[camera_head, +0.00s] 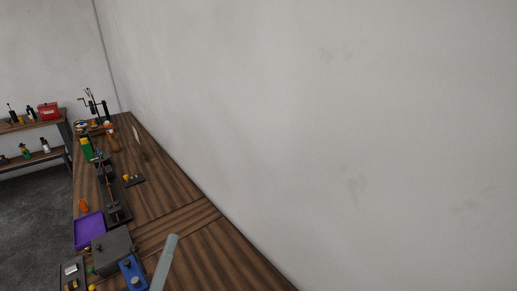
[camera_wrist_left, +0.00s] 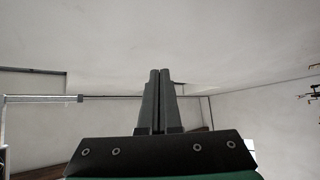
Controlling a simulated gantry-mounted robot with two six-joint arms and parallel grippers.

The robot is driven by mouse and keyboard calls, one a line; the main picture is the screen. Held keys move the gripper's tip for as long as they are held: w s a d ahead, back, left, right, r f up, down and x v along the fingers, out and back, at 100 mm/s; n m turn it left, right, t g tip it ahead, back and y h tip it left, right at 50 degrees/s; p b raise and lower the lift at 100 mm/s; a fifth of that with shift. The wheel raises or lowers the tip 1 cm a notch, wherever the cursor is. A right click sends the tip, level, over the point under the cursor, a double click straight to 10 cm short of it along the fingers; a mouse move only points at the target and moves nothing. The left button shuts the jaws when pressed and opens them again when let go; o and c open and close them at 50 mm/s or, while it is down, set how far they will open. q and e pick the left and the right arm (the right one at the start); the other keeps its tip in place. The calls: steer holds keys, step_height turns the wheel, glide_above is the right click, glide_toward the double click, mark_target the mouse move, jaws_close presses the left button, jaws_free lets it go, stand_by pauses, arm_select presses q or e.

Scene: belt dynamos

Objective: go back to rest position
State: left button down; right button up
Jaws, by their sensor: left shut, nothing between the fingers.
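My left gripper (camera_wrist_left: 159,75) shows in the left wrist view, its two dark fingers side by side and shut with nothing between them. The fingers point up in that picture toward a bare pale surface and touch no object there. In the head view I cannot make out the left gripper clearly among the dark things on the bench. My right gripper is in neither view.
A long wooden bench (camera_head: 180,194) runs along the pale wall (camera_head: 340,110). It bears a purple tray (camera_head: 89,230), a dark grey box (camera_head: 112,251) and a blue part (camera_head: 133,272). A shelf with a red box (camera_head: 49,110) stands at the far left.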

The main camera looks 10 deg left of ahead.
arm_select(q)
steer(key=s+d+r+m+t+h, duration=0.1)
steer(key=d+r+m+h, duration=0.25)
steer(key=r+m, duration=0.4)
steer(key=s+d+r+m+h, duration=0.1)
steer(key=d+r+m+h, duration=0.25)
steer(key=r, duration=0.75)
steer(key=s+r+t+y+p, duration=0.1)
steer(key=s+r+y+p, duration=0.1)
steer(key=r+p, duration=0.8)
steer(key=s+r+t+y+p, duration=0.1)
steer(key=r+p, duration=0.9)
steer(key=r, duration=1.1)
steer(key=s+y, duration=0.1)
steer(key=s, duration=0.1)
steer(key=shift+s+a+r+m+p, duration=0.2)
steer(key=shift+s+a+m+p, duration=0.1)
steer(key=shift+s+m+p, duration=0.1)
